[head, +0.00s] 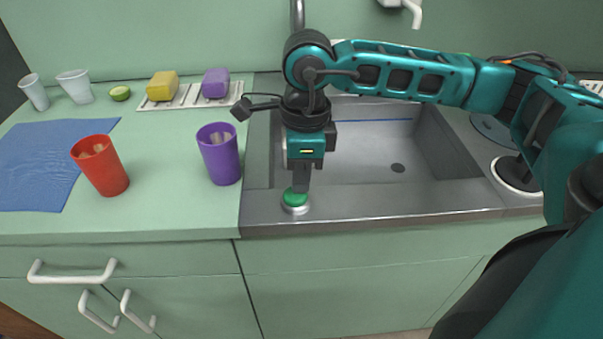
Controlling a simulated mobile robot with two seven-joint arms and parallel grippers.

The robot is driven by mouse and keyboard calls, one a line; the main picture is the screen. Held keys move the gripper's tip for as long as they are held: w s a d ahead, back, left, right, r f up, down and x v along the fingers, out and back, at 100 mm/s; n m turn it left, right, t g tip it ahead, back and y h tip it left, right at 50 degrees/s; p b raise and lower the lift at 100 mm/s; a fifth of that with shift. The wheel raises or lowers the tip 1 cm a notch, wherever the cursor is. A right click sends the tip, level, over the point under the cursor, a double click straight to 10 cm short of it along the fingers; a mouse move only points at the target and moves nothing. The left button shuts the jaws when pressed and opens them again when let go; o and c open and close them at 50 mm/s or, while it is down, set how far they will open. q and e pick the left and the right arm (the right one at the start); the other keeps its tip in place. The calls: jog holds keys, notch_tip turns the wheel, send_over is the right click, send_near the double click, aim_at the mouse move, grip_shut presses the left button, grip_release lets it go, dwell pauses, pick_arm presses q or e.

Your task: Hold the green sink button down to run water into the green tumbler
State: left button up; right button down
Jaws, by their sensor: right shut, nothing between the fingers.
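The green sink button (295,198) sits in a round metal collar on the front rim of the steel sink (380,201). My right gripper (300,188) points straight down over it, shut and empty. Its fingertips meet the button's top in the picture; I cannot tell how far the button is pressed. No green tumbler can be made out; my right arm and wrist hide part of the sink and the area behind it. No running water is visible. My left gripper is not in view.
A purple tumbler (219,154) stands left of the sink, near my right wrist. A red tumbler (100,165) stands by a blue mat (50,165). Yellow (163,86) and purple (215,83) blocks, a lime (120,93) and white cups (75,86) are behind.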

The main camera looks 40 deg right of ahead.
jog(key=shift+s+a+f, duration=0.1)
jog(key=shift+s+f, duration=0.15)
jog(key=shift+f, duration=0.3)
dwell(0.4)
jog(key=shift+w+r, duration=0.1)
jog(key=shift+r, duration=0.2)
jog(key=r+p, duration=0.2)
jog(key=r, duration=0.1)
jog(key=r+p, duration=0.1)
jog(key=r, duration=0.1)
jog(key=shift+w, duration=0.25)
notch_tip(320, 180, up, 10)
jog(key=d+p, duration=0.1)
jog(key=shift+f, duration=0.25)
